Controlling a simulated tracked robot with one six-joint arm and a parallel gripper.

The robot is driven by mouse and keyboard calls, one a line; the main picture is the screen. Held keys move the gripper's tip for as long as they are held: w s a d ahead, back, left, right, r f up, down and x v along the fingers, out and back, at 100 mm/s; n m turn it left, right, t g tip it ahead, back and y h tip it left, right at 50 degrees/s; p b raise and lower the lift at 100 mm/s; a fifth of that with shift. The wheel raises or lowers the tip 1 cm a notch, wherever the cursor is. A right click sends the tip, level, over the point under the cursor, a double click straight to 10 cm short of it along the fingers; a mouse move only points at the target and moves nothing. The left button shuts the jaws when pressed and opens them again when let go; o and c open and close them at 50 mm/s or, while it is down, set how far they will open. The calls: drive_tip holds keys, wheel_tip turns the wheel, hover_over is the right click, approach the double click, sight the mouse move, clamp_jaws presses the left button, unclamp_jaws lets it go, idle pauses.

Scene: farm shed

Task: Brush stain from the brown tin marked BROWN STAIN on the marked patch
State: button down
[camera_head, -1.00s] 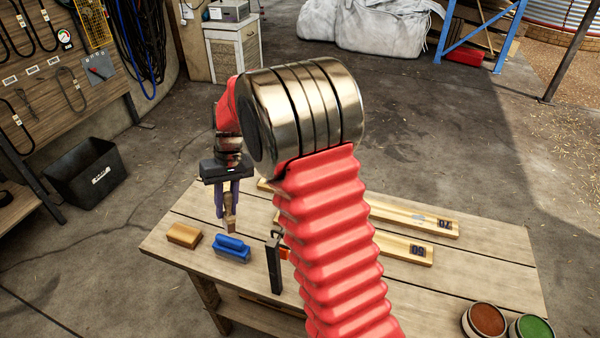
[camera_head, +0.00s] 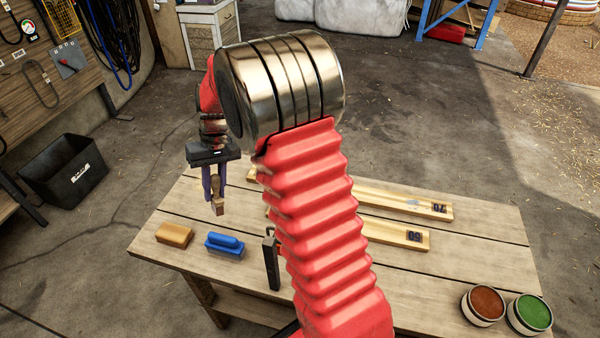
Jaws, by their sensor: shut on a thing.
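My gripper (camera_head: 216,190) is shut on a small wooden brush (camera_head: 217,205), which hangs tip down above the left part of the table, behind the blue block. A tin with brown contents (camera_head: 486,303) stands at the table's front right, far from my gripper. Beside it on the right is a tin with green contents (camera_head: 530,313). No wording on the tins can be read. Two pale boards, one marked 70 (camera_head: 400,205) and one marked 50 (camera_head: 395,234), lie on the table, partly hidden behind my arm. A small grey mark shows on the 70 board; I cannot tell whether it is the patch.
A tan block (camera_head: 174,235), a blue handled block (camera_head: 224,246) and an upright dark tool (camera_head: 271,262) are on the wooden table (camera_head: 440,280) at left and centre. A black bin (camera_head: 64,172) is on the floor at left. Table space left of the tins looks clear.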

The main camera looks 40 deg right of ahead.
drive_tip(key=s+d+m+t, duration=0.1)
drive_tip(key=s+d+m, duration=0.3)
drive_tip(key=d, duration=0.7)
drive_tip(key=s+d+m+t, duration=0.1)
drive_tip(key=s+d+m, duration=0.3)
drive_tip(key=d, duration=0.7)
drive_tip(key=shift+d+f+m+h, duration=0.3)
drive_tip(key=shift+d+f+m, duration=0.15)
drive_tip(key=shift+m, duration=0.55)
drive_tip(key=shift+f, duration=0.15)
